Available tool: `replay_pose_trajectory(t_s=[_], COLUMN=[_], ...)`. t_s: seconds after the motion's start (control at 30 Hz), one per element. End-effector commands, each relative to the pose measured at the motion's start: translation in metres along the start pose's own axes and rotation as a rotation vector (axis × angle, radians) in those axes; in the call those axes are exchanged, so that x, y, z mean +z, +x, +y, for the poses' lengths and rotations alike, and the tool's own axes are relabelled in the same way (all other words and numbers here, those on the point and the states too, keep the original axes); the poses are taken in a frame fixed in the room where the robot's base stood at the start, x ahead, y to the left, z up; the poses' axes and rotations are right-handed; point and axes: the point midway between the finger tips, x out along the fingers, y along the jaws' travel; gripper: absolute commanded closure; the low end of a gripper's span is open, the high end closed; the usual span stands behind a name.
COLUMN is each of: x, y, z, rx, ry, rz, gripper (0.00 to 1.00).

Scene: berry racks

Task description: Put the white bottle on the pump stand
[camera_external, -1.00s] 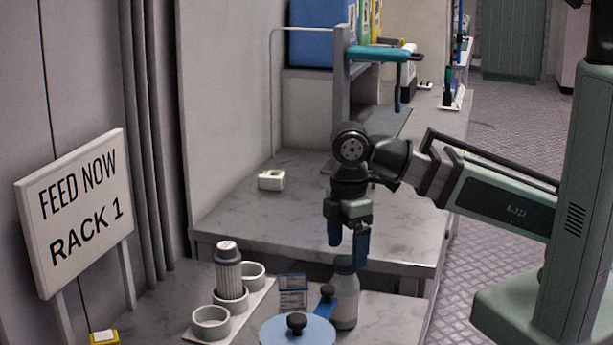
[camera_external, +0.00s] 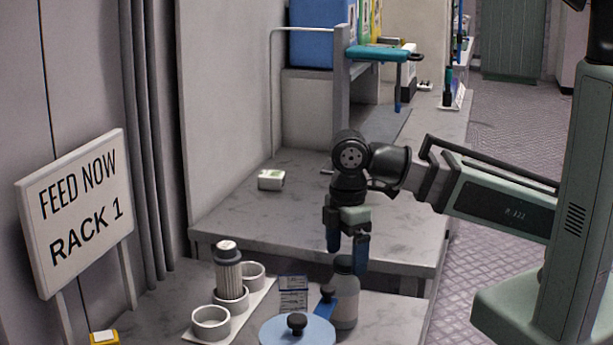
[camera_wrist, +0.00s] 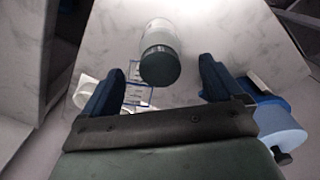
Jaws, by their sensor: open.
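My gripper (camera_external: 347,254) is open and points down at the bottle's top. In the wrist view the bottle (camera_wrist: 161,35) shows cap-first, ahead of and between the two blue fingers of my gripper (camera_wrist: 160,66), with a gap on each side. A white strip with several round cups (camera_external: 211,322) stands to the left; a ribbed, dark-capped canister (camera_external: 228,270) sits in its middle cup. I cannot tell whether this is the pump stand.
A sign (camera_external: 82,215) stands left.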

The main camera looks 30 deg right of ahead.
Motion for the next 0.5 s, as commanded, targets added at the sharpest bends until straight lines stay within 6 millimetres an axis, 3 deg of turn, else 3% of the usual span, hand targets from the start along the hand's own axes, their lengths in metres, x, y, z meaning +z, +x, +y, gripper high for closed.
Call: replay_pose_trajectory(t_s=[0.27, 0.5], x=[0.0, 0.001], y=[0.012, 0.035], z=[0.0, -0.001], rx=[0.0, -0.001], ry=[0.0, 0.0], rz=[0.0, -0.001], gripper=[0.07, 0.07])
